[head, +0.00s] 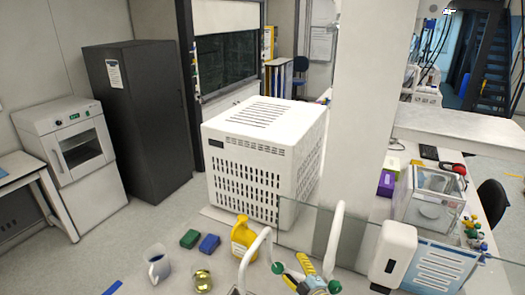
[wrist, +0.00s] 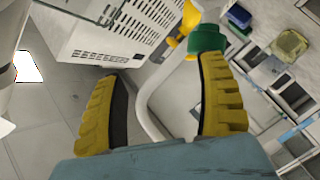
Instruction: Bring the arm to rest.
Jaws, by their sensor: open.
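My gripper (wrist: 161,72) is open in the wrist view, with its two yellow ridged fingers wide apart and nothing held between them. A white curved pipe (wrist: 148,108) shows in the gap beyond the fingers. A green knob (wrist: 206,38) on a yellow fitting lies close to the tip of the right finger; I cannot tell whether they touch. In the head view, yellow ridged parts at the bottom, among the taps, look like my gripper's fingers (head: 308,268); the rest of the gripper is unclear there.
White bent tap pipes (head: 254,252) with green knobs (head: 278,268) rise at the bench's front. A glass panel (head: 345,235) and a white pillar (head: 372,110) stand nearby.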

